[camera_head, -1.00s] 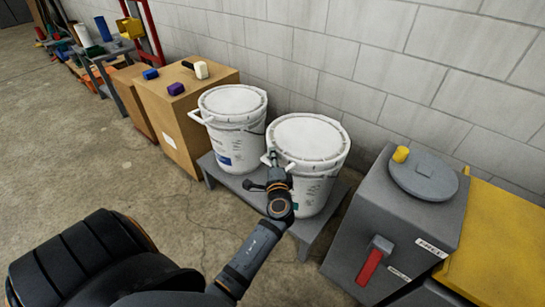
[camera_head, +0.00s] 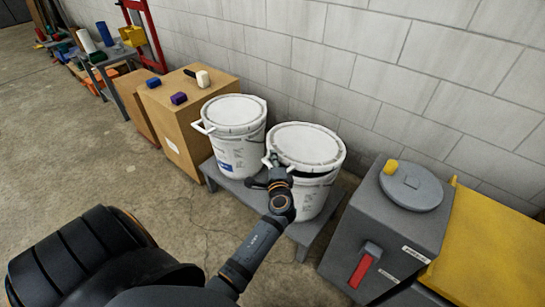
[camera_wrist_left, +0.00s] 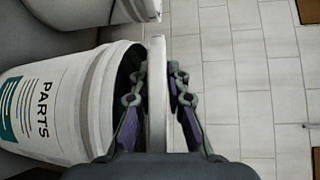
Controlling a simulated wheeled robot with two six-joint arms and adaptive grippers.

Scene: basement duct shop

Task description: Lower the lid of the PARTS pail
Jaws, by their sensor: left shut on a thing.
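The PARTS pail (camera_head: 309,204) is the white right-hand pail on a low grey stand in the head view. Its lettering shows in the wrist view (camera_wrist_left: 45,110). Its white lid (camera_head: 306,145) is slightly raised, with a dark gap between lid and rim at the front right. My left gripper (camera_head: 275,163) is at the lid's front left edge, by a small white tab. In the wrist view the lid (camera_wrist_left: 157,95) is edge-on between the fingers of my left gripper (camera_wrist_left: 157,85), which is shut on it. My right gripper is out of view.
A second white pail (camera_head: 239,155) with its lid on stands close on the left. A grey box (camera_head: 384,233) with a round top and red handle stands right, beside a yellow bin (camera_head: 490,250). The block wall (camera_head: 380,70) is close behind; open floor lies in front.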

